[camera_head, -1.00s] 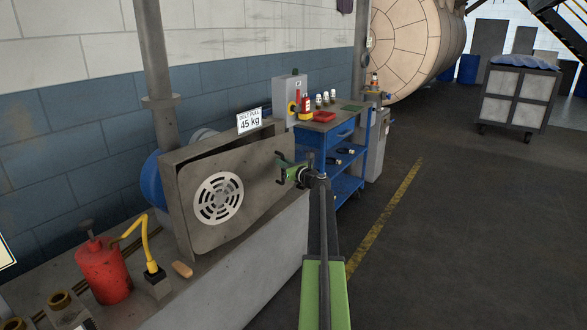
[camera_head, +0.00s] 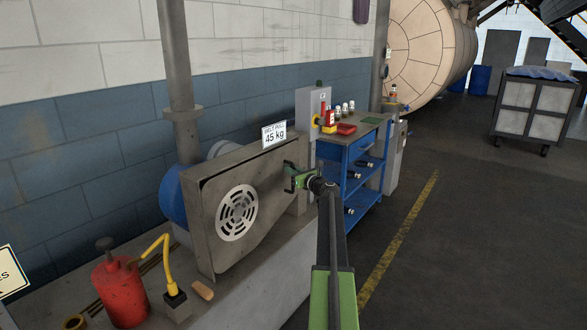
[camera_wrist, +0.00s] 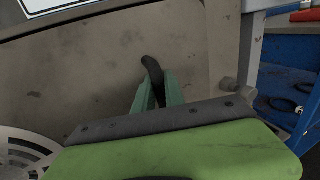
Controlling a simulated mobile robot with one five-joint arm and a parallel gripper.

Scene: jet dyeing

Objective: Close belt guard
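The belt guard (camera_head: 268,205) is a grey metal cover with a round slotted vent (camera_head: 237,212). It stands against its grey housing (camera_head: 190,215), with a thin dark gap along its top edge. My gripper (camera_head: 290,178) is at the guard's right end. In the wrist view, the guard's plate (camera_wrist: 80,75) fills the background. There the two green fingers of my gripper (camera_wrist: 155,88) are on either side of a black handle (camera_wrist: 152,68), close against it. The handle's lower part is hidden between the fingers.
A "45 kg" sign (camera_head: 274,135) stands above the guard. A blue cart (camera_head: 352,165) stands behind.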

